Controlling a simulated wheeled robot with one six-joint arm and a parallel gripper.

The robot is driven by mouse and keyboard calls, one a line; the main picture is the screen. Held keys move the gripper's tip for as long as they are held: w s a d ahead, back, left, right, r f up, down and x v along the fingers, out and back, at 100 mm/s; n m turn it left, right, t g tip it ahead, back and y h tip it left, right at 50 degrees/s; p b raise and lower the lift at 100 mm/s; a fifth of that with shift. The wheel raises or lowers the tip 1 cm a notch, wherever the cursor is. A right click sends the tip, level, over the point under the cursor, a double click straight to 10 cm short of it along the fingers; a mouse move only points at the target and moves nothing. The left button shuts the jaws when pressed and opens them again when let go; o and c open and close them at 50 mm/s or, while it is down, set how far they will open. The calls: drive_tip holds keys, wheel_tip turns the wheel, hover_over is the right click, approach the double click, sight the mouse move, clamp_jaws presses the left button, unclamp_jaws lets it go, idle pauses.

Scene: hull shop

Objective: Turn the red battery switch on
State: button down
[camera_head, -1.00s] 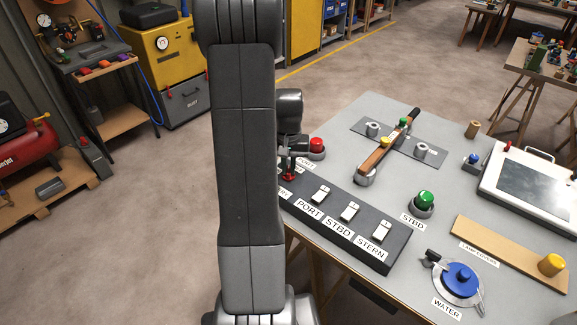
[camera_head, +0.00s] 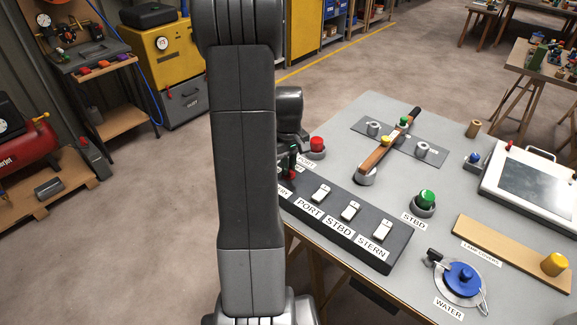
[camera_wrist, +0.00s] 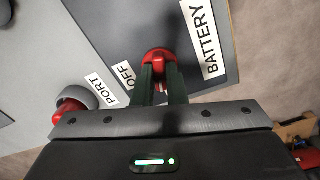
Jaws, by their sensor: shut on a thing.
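The red battery switch (camera_wrist: 157,55) sits on the dark panel (camera_wrist: 125,22) in the wrist view, between the OFF label (camera_wrist: 126,76) and the BATTERY label (camera_wrist: 204,38). My gripper (camera_wrist: 158,72) reaches up from below with its dark fingers shut on the switch's red handle. In the head view the gripper (camera_head: 292,155) is at the left end of the panel, partly behind my arm. Only a little red of the switch (camera_head: 289,174) shows there. My fingers cover part of the handle, so its exact angle is hard to tell.
White rocker switches (camera_head: 321,194) labelled PORT, STBD and STERN share the panel. A red button (camera_head: 317,144) stands close behind the gripper. A green button (camera_head: 425,198), a wooden lever (camera_head: 385,150) and a blue water valve (camera_head: 462,277) are farther right.

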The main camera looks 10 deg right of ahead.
drive_tip(key=shift+n, duration=2)
drive_tip(key=c, duration=1.5)
unclamp_jaws()
drive_tip(key=shift+o, duration=0.2)
wheel_tip(320, 180, up, 14)
drive_tip(key=shift+f, duration=0.2)
